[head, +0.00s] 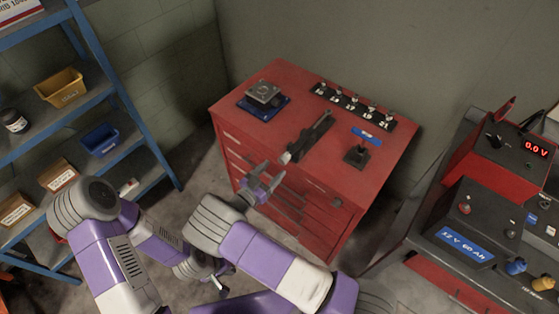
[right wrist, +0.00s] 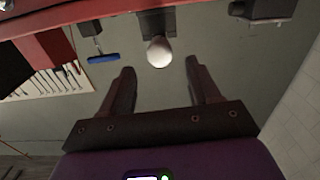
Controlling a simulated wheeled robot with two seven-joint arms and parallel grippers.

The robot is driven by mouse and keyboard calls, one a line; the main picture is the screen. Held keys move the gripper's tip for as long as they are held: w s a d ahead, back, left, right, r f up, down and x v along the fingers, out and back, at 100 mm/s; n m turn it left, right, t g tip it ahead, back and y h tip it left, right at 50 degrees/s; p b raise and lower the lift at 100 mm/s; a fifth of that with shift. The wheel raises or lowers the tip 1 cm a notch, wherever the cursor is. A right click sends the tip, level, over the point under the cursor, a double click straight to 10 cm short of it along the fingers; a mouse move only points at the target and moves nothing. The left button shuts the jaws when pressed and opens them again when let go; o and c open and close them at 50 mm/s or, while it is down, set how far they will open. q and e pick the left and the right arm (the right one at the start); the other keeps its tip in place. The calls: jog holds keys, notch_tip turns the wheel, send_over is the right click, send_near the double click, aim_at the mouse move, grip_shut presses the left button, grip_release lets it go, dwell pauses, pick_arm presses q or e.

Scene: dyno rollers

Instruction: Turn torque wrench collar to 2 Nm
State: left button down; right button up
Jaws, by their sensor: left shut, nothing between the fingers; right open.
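The torque wrench (head: 311,138) lies in a dark holder on the red cabinet top, with a pale end toward the near edge. Its collar and scale marks are too small to read. My right gripper (head: 267,181) is open in front of the cabinet, just short of the wrench's near end. In the right wrist view, its two fingers (right wrist: 164,86) are apart with nothing between them. A pale rounded end (right wrist: 158,53) on a dark body, apparently the wrench's, shows beyond the fingertips. My left gripper (head: 216,274) is shut and empty, low near the floor.
On the cabinet (head: 240,118) stand a blue-based block with a metal plate (head: 263,94), a black strip with several metal pegs (head: 354,105), a blue-labelled bar (head: 367,136) and a small black stand (head: 356,156). Blue shelving (head: 130,125) is left, a power unit (head: 500,150) right.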

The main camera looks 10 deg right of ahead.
aim_at(281, 162)
jog(key=shift+x, duration=2.35)
jog(key=shift+c, duration=0.2)
jog(key=c, duration=1)
